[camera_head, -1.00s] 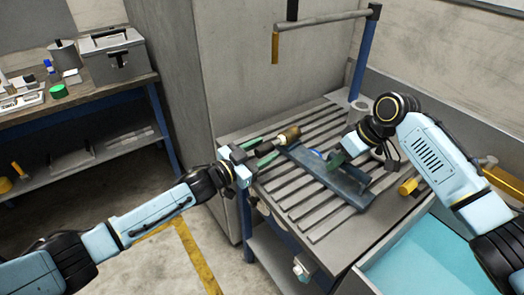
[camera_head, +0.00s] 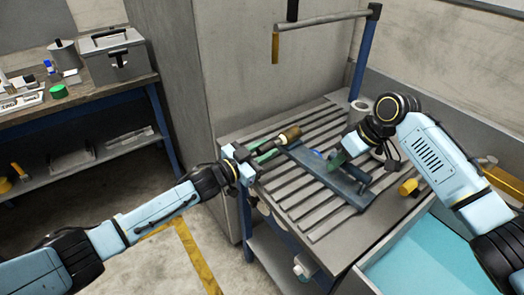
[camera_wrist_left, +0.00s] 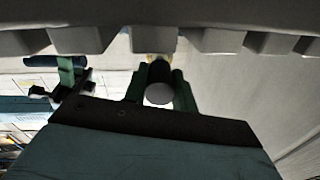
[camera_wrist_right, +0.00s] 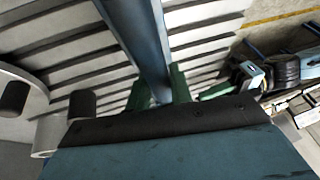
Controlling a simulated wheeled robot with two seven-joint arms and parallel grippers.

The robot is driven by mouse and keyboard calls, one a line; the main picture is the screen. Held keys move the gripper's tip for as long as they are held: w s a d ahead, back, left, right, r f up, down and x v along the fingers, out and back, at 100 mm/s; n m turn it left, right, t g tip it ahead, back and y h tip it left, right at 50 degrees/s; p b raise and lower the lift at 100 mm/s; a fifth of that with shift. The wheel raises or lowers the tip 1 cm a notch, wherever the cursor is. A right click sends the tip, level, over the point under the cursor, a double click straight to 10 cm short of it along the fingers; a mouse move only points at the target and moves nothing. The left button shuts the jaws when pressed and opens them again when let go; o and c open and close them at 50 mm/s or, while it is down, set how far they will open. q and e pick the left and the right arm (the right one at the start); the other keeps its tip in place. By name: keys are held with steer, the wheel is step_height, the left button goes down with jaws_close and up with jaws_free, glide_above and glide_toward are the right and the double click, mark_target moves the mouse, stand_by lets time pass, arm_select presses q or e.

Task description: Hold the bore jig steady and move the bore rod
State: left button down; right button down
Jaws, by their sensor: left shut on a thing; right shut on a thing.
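The bore jig is a long blue channel-like block (camera_head: 335,184) lying on the slatted table. My right gripper (camera_head: 346,155) is shut on a blue bar of it, which also shows between the fingers in the right wrist view (camera_wrist_right: 158,84). The bore rod (camera_head: 289,134) shows a brass-coloured end beside the jig's far left end. My left gripper (camera_head: 260,155) is shut on the rod. In the left wrist view the rod's dark body with a round grey end (camera_wrist_left: 159,94) sits between the green fingers. The rod's middle is partly hidden by the gripper.
The slatted table (camera_head: 312,226) has bare slats in front of and behind the jig. A yellow cylinder (camera_head: 409,186) lies to the right. An open turquoise drawer (camera_head: 430,262) is at the lower right.

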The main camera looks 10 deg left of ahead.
arm_select(q)
steer(key=shift+x, duration=1.4)
arm_select(e)
steer(key=shift+a+r, duration=0.1)
arm_select(q)
steer(key=c, duration=1.1)
jaws_free()
steer(key=v, duration=1.2)
arm_select(e)
steer(key=c, duration=1.2)
jaws_free()
